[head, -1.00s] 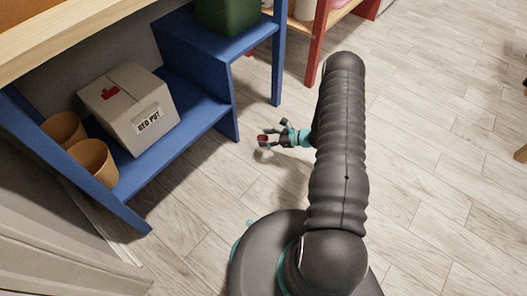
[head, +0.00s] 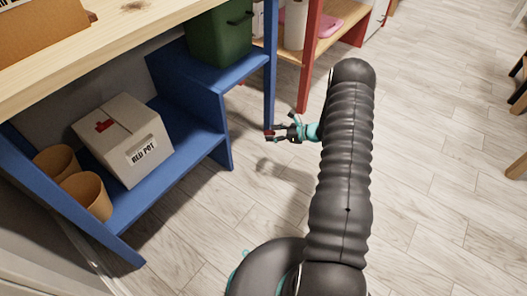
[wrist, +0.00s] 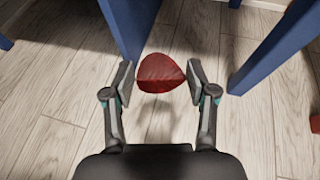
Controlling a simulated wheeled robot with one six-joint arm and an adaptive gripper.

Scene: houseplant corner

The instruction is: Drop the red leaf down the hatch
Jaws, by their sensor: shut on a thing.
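The red leaf (wrist: 161,74) is a small dark red, roughly triangular piece between the fingertips of my gripper (wrist: 161,82) in the wrist view. My gripper is shut on it and holds it above the floor. In the head view my gripper (head: 270,133) is beside the front leg of the blue shelf, and only a trace of red shows at its tips. I cannot make out a hatch for certain. A dark green bin (head: 222,35) with a black handle stands on the raised part of the blue shelf; its top is cut off by the frame.
The blue shelf (head: 205,140) holds a cardboard box (head: 122,140) labelled "RED POT" and brown pots (head: 85,196). A wooden top (head: 95,62) lies above it. A red-framed shelf (head: 308,65) stands behind.

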